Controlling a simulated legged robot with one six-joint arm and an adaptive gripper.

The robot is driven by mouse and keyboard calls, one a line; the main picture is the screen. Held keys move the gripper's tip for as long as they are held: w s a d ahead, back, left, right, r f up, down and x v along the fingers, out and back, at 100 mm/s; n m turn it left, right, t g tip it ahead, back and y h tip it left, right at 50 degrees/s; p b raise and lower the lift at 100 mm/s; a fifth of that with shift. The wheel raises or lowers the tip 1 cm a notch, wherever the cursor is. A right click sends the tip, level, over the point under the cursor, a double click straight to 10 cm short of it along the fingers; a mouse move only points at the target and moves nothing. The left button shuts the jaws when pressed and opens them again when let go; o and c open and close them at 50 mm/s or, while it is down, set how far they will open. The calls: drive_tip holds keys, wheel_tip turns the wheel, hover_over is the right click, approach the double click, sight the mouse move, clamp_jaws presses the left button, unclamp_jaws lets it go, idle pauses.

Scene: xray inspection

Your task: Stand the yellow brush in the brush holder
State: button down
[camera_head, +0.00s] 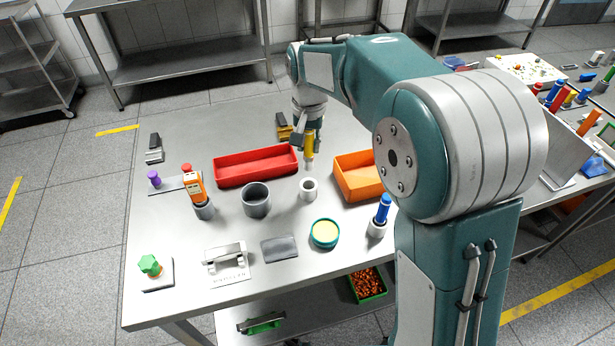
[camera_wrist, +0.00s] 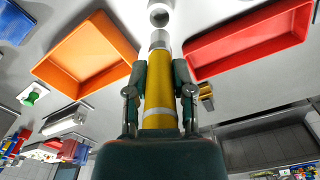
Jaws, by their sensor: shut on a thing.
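The yellow brush (camera_head: 309,142) is upright in my gripper (camera_head: 303,134), its pale end pointing down. In the wrist view my gripper (camera_wrist: 157,88) is shut on the brush's yellow body (camera_wrist: 159,85), with one finger on each side. A small white open cup (camera_head: 308,192), which looks like the brush holder, stands on the table under the brush. Its round mouth (camera_wrist: 159,16) also shows in the wrist view, just beyond the brush's pale end. The brush appears above the cup and outside it. The exact gap is hard to judge.
A red tray (camera_head: 256,178) lies left of the cup and an orange tray (camera_head: 352,190) right of it. A wider grey cup (camera_head: 257,206) stands to the left. A round teal dish (camera_head: 325,245) and a blue-handled tool in a cup (camera_head: 383,209) stand nearer the front.

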drive_tip(key=shift+w+r, duration=0.1)
drive_tip(key=shift+w, duration=0.05)
drive_tip(key=shift+f, duration=0.45)
wheel_tip(320, 180, down, 9)
drive_tip(key=shift+r, duration=0.1)
drive_tip(key=shift+c, duration=2.4)
unclamp_jaws()
drive_tip(key=r, duration=1)
drive_tip(key=shift+d+r, duration=0.25)
drive_tip(key=shift+d, duration=0.05)
